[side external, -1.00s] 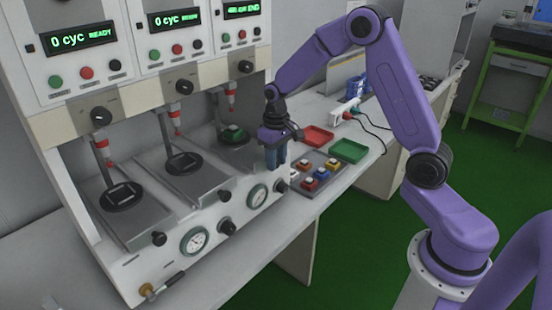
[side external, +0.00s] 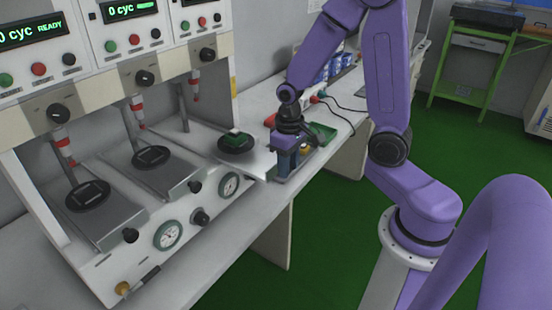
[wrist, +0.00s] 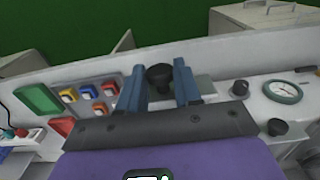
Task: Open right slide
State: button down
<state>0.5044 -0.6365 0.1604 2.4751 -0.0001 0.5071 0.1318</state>
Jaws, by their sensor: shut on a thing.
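The right slide (side external: 250,161) is a pale flat plate, drawn out toward the front of the test machine. On it sits a black disc (side external: 237,145) bearing a green switch (side external: 236,135), now clear of the right plunger (side external: 195,84). My gripper (side external: 284,168) is at the slide's front end. In the wrist view the two blue fingers stand on either side of a black knob (wrist: 160,76) and are shut on it. In the side view the fingers hide that knob.
The middle slide (side external: 168,178) and left slide (side external: 112,217) stay under their plungers. A green tray (side external: 322,133) and red tray (side external: 270,120) lie behind my gripper. A grey tray of coloured switches shows in the wrist view (wrist: 86,84). A gauge (side external: 229,185) and knobs line the front panel.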

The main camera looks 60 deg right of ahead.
jog(key=shift+s, duration=0.35)
jog(key=c, duration=0.8)
grip_release()
jog(key=shift+r, duration=0.1)
notch_tip(320, 180, up, 17)
jog(key=shift+r, duration=0.15)
